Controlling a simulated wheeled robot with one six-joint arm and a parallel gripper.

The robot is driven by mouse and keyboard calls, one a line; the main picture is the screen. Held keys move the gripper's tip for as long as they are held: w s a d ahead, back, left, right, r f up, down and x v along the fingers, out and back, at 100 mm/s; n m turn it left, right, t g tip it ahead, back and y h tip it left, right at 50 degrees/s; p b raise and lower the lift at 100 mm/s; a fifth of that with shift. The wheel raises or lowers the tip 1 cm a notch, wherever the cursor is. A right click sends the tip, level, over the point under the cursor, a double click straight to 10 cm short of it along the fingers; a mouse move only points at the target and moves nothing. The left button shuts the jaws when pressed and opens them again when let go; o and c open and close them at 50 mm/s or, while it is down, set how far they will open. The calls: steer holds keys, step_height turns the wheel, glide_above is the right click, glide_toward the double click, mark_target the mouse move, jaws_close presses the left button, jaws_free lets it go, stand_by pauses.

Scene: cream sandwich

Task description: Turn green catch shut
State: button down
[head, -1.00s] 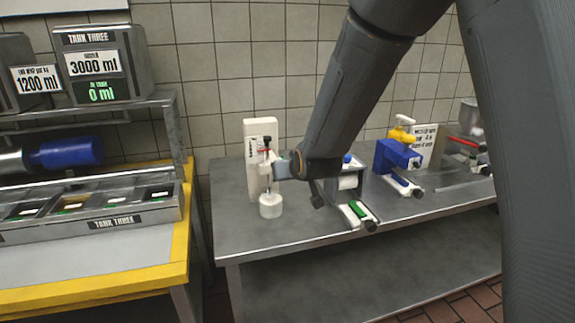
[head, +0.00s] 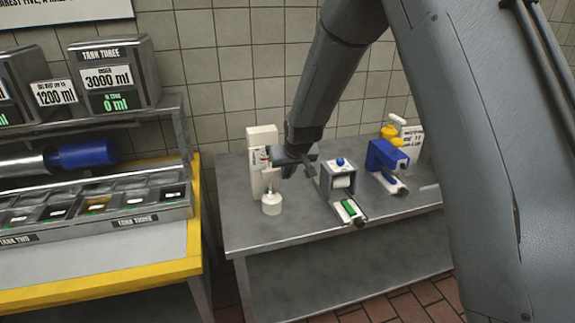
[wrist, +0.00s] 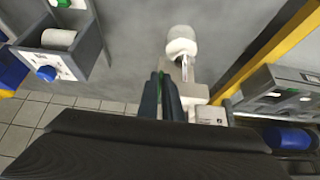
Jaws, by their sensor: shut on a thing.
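A sliver of green, which looks like the green catch (wrist: 161,73), shows at my fingertips in the wrist view. The fingers hide most of it. My gripper (wrist: 165,80) is shut on it, with its two dark fingers close together. In the head view my gripper (head: 272,160) is at the front of the white upright stand (head: 262,137), and its body hides part of the stand. A white round cup (head: 271,204) sits at the stand's foot; it also shows ahead of the fingers in the wrist view (wrist: 181,46). I cannot tell the catch's exact angle.
A grey roll holder (head: 338,182) with a blue knob and a green bar stands just right of the stand. A blue device (head: 388,158) is further right. The yellow-edged bench (head: 180,265) with tank bins is at the left. The grey table's (head: 285,232) front is clear.

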steer(key=shift+w+a+r+g+p, duration=0.1)
steer(key=shift+w+r+g+p, duration=0.1)
steer(key=shift+r+g+p, duration=0.25)
steer(key=shift+r+g+h, duration=0.25)
steer(key=shift+g+h, duration=0.05)
steer(key=shift+g, duration=0.15)
steer(key=c, duration=1.9)
jaws_free()
steer(key=shift+c, duration=0.2)
steer(key=shift+s+f, duration=0.1)
steer(key=shift+f, duration=0.05)
steer(key=shift+s+f, duration=0.25)
steer(key=shift+f, duration=0.1)
steer(key=shift+s+f+t, duration=0.1)
steer(key=shift+f+t, duration=0.2)
steer(key=shift+t, duration=0.2)
steer(key=t+b, duration=0.1)
steer(key=b, duration=0.2)
steer(key=shift+f+y, duration=0.35)
steer(key=shift+y, duration=0.05)
steer(key=shift+f+t+b, duration=0.1)
steer(key=shift+t+b, duration=0.2)
steer(key=shift+b, duration=0.8)
